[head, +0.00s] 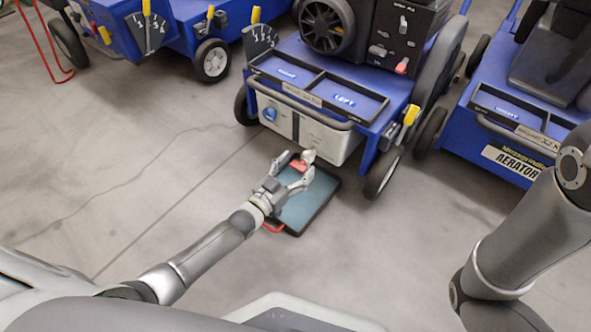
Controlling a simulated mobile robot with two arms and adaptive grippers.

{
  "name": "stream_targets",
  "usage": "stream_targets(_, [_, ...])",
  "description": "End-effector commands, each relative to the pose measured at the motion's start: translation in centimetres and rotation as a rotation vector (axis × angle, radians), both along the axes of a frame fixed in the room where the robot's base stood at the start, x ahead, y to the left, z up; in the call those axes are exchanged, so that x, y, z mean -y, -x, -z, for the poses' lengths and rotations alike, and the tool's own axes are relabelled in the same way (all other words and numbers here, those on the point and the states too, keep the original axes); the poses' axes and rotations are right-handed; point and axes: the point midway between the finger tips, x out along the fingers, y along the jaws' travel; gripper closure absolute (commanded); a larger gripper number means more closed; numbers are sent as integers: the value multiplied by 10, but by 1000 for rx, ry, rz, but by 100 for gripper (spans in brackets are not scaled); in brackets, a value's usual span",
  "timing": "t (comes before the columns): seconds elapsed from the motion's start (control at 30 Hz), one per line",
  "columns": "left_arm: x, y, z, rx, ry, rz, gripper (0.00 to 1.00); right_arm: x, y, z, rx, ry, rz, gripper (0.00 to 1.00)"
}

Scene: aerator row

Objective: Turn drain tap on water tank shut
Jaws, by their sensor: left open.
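The water tank (327,141) is a light grey box under the front of the middle blue aerator. A small red part (299,165), which looks like the drain tap's lever, shows low in front of the tank. My left gripper (297,170) is open, with its fingers spread on either side of the red part. Whether a finger touches it, I cannot tell. The fingers hide the tap's body, so its setting is not clear. My right arm comes in from the right, and its gripper is out of view.
A black-rimmed tray (317,212) with a blue-grey inside lies on the floor below the left gripper. A blue knob (269,113) is on the tank's left front. Wheels (382,174) flank the tank. Other blue aerators stand left and right (515,128). The floor at left is clear.

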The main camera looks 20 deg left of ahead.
Motion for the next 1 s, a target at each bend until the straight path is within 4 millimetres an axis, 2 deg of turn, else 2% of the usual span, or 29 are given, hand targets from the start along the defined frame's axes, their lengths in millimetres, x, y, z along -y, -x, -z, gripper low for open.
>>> stream_targets(0.13, [0,0,0,0,0,0,32,0,0,0,0,0,0,100])
stream_targets(0.5, [0,0,0,0,0,0,78,0,0,0,1,0,0,100])
stream_targets(0.77, [0,0,-1,-9,28,0,78,0,0,-2,1,0,0,100])
stream_targets(1.0, [-1,0,-1,-52,144,0,78,0,0,-6,1,0,0,100])
